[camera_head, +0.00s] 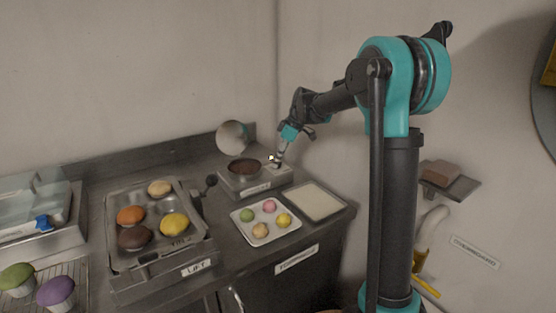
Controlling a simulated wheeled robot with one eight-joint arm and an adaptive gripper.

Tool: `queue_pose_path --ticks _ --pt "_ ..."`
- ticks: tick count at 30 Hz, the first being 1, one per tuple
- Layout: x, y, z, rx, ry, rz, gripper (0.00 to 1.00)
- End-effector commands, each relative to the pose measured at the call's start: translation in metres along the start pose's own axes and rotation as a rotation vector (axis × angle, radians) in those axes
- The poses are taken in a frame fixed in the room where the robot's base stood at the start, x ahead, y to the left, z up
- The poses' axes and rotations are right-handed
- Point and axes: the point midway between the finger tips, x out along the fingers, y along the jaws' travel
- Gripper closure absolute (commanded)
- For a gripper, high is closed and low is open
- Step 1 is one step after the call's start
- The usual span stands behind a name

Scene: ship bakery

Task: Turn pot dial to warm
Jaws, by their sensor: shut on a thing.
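The pot (229,181) is a grey metal box unit with a round well of dark brown content, on the counter near the back corner. A round metal lid (233,137) stands tilted up behind the well. My gripper (275,161) reaches down from the right to the right side of the unit's top. It is shut on the small dial there, which the gripper mostly hides. The dial's setting marks are too small to read.
A tray of several buns (160,245) in a lift unit stands to the left, with a black-knobbed lever (211,181). In front of the pot lie a white tray of small colored pastries (254,238) and a pale flat tray (314,201). A wall shelf (458,191) is at the right.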

Motion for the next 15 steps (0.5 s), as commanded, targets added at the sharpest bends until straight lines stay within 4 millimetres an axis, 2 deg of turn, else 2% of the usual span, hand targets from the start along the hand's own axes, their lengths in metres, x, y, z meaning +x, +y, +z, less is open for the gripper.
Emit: queue_pose_path --ticks 15 --pt "0.0003 0.0007 0.0004 -0.074 -0.002 -0.030 1.00"
